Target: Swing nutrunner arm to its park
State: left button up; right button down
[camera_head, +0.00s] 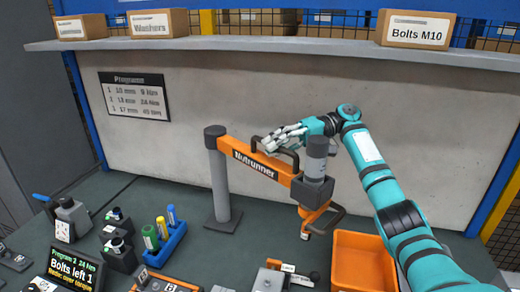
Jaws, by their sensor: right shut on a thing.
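The orange nutrunner arm (250,160) is hinged on a grey post (219,184) that stands on the bench. It reaches right from the post to a grey tool body (316,165) with an orange lower part and a dark handle loop. My right gripper (270,146) comes in from the right at the back and is shut on the dark handle (288,154) on top of the arm. The fingers partly cover the handle. My left gripper is not in view. No marked park spot can be made out.
An orange bin (363,260) stands below and right of the tool. A blue marker holder (166,243), a screen (74,272) and several small devices fill the front left. A shelf (270,44) with boxes runs overhead.

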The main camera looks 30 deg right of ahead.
jog(key=shift+d+f, duration=0.15)
jog(key=shift+d, duration=0.05)
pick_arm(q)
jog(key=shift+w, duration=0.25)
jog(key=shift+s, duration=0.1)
pick_arm(e)
jog(key=c, duration=1.3)
grip_release()
jog(key=shift+c, duration=0.2)
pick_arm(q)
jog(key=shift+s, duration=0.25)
pick_arm(e)
jog(key=shift+o, duration=0.3)
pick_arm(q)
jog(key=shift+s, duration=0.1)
pick_arm(e)
jog(key=shift+d, duration=0.1)
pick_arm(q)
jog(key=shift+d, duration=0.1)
pick_arm(e)
jog(key=w+v, duration=0.1)
jog(key=v, duration=0.6)
jog(key=shift+s+d, duration=0.2)
jog(key=shift+s, duration=0.2)
